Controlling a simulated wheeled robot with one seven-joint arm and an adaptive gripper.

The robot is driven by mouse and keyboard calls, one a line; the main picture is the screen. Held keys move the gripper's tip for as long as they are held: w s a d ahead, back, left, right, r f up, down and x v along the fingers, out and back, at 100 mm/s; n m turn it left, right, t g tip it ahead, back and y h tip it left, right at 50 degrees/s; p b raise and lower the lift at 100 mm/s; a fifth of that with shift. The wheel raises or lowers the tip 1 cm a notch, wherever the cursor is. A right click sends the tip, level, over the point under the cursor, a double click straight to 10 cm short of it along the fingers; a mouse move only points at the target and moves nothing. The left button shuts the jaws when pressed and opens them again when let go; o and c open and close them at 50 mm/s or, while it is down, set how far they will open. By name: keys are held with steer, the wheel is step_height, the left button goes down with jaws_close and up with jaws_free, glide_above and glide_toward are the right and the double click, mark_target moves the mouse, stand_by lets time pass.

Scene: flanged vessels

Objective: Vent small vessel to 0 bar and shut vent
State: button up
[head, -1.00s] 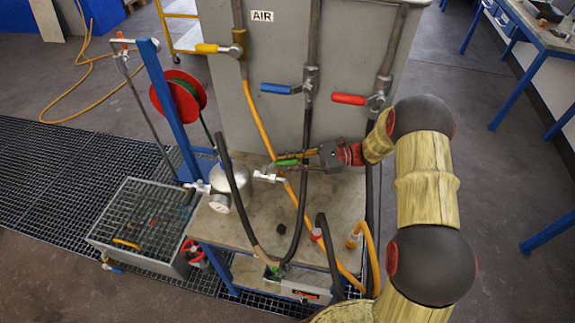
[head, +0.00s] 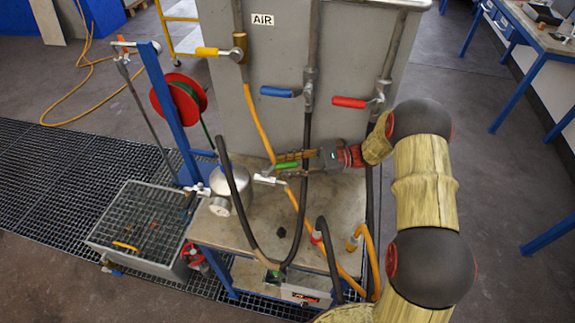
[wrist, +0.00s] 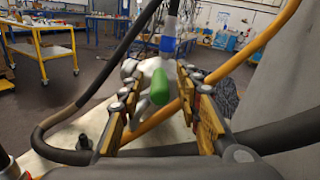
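The small silver vessel (head: 226,186) stands on the bench's left part, with a pale round gauge (head: 220,206) on its front, too small to read. A green handle (head: 287,165) is to the right of the vessel, above a white-handled valve (head: 267,179). My gripper (head: 283,162) reaches in from the right at the green handle. In the wrist view, the green handle (wrist: 160,86) lies between my two spread fingers, with visible gaps on both sides. The vessel's pale body (wrist: 132,68) is partly hidden behind the fingers there.
Black hoses (head: 238,190) and an orange hose (head: 258,125) run close around the gripper. A grey panel labelled AIR stands behind, with yellow (head: 207,51), blue (head: 277,92) and red (head: 349,102) handles. A mesh-covered tank (head: 145,225) is at left.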

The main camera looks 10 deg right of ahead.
steer(key=d, duration=1.2)
